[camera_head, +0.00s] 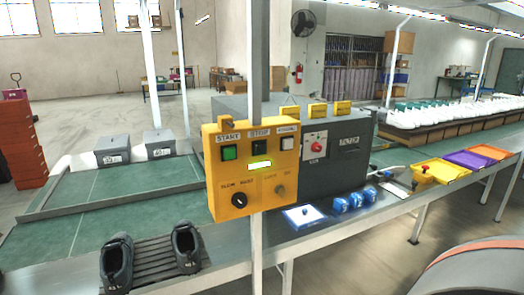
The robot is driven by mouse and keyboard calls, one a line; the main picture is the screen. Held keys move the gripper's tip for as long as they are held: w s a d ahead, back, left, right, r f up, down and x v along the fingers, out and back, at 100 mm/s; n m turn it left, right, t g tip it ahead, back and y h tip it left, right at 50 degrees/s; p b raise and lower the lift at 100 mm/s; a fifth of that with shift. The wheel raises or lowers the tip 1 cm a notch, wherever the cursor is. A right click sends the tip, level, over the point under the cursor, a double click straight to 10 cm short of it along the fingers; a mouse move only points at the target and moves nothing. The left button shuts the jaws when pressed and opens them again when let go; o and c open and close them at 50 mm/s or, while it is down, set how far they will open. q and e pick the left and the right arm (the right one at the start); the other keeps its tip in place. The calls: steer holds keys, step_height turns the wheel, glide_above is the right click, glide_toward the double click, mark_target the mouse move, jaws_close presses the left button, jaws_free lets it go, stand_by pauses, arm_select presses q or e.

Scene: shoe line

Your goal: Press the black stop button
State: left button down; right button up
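The black stop button (260,146) is in the upper middle of a yellow control box (238,203), under a label that reads STOP. A green button (229,153) under START is to its left, and a white button (287,143) is to its right. Lower on the box are a black knob (240,200) and a smaller knob (280,189). The box is fixed to an upright post. Neither of my grippers is in the head view, and nothing covers the buttons.
A dark grey machine (345,158) with a red button (314,139) stands behind the box. Two dark shoes (117,262) (186,248) rest on a slatted rack at front left. Blue items (341,204) and a white tray (303,216) lie right of the post. Coloured trays (443,170) are farther right.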

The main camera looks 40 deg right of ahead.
jaws_close()
stand_by(1.0)
